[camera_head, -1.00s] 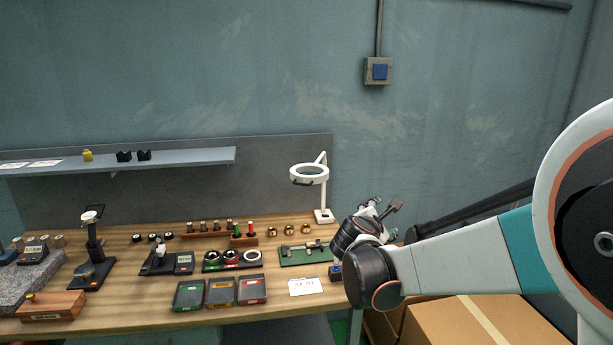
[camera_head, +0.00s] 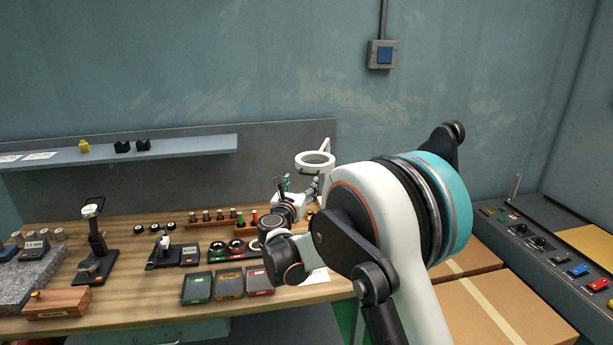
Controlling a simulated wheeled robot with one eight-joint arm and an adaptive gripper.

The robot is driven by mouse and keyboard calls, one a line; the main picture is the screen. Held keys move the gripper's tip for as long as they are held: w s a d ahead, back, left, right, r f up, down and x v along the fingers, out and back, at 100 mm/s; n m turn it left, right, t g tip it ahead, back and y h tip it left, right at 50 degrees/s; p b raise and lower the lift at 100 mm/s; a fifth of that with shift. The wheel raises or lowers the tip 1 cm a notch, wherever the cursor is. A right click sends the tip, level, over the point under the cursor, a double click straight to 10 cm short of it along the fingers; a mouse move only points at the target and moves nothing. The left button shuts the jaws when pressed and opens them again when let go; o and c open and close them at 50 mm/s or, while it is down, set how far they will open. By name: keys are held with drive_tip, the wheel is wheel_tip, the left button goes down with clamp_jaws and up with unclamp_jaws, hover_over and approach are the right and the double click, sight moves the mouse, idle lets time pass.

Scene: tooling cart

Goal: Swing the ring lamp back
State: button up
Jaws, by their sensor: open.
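The ring lamp (camera_head: 315,161) is white, with a round head held out level on a bent arm at the back right of the bench. Its lower post and base are hidden behind my arm and gripper. My gripper (camera_head: 301,183) is just below and slightly left of the lamp head, with its fingers pointing up and away from me. The fingers are open with nothing seen between them. They look close to the ring's lower edge, but I cannot tell whether they touch it.
The wooden bench (camera_head: 140,285) holds gauges, pins, ring gauges and three coloured trays (camera_head: 228,284) left of my arm. A grey shelf (camera_head: 190,146) runs along the back panel. Cardboard boxes (camera_head: 490,300) and a control panel (camera_head: 560,255) are at the right.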

sight(307, 174)
drive_tip(key=w, duration=0.2)
drive_tip(key=w+d, duration=0.1)
drive_tip(key=w, duration=0.5)
drive_tip(key=shift+w+d+b, duration=0.1)
drive_tip(key=shift+d+b, duration=0.2)
